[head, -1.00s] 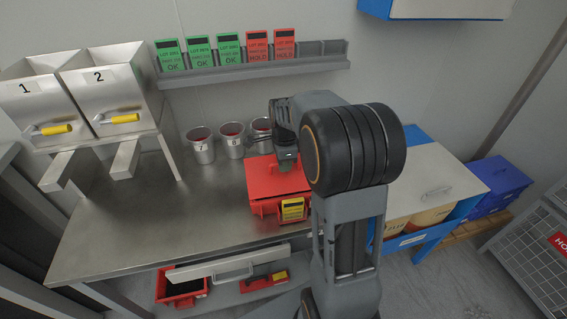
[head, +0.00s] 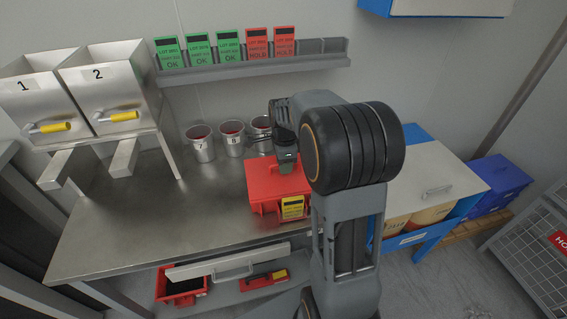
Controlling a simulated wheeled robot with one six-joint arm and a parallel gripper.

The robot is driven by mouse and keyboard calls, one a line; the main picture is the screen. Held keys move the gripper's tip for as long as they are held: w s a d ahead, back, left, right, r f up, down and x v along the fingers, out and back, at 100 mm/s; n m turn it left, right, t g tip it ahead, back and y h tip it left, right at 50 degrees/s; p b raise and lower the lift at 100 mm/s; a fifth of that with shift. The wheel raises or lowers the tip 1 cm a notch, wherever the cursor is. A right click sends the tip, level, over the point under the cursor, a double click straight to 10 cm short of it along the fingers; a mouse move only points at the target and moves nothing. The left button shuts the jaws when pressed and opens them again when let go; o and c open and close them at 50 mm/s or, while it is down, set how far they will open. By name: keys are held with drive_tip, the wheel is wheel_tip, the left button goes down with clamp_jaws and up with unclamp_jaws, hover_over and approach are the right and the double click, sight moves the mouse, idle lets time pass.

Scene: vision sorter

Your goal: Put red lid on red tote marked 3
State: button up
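A red tote (head: 264,205) stands on the steel bench, with a yellow card (head: 292,207) on its front. The red lid (head: 262,178) lies over the tote's top; I cannot tell whether it is fully seated. My gripper (head: 287,168) is above the lid's far right part, pointing down, with its tip at or just over a red piece on the lid. The fingers are too small and dark to tell open from shut. My arm hides the right side of the tote. No number 3 is readable on it.
Metal cups (head: 201,143) with red contents stand behind the tote, close to my gripper. Two numbered hoppers (head: 112,95) are at the left. Below the bench are an open drawer (head: 228,262) and a red bin (head: 181,286).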

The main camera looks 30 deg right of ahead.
drive_tip(key=shift+o, duration=0.8)
wheel_tip(320, 180, up, 14)
drive_tip(key=s+a+f+n+t+p, duration=0.1)
drive_tip(key=s+a+f+n, duration=0.2)
drive_tip(key=s+n, duration=0.5)
drive_tip(key=s+a+f+n+t, duration=0.2)
drive_tip(key=s+a+f+n, duration=0.2)
drive_tip(key=n, duration=0.8)
drive_tip(key=shift+s+a+f+n+t+p, duration=0.2)
drive_tip(key=shift+s+a+n+t+p, duration=0.15)
drive_tip(key=shift+s+a, duration=1.3)
drive_tip(key=shift+s+d, duration=0.4)
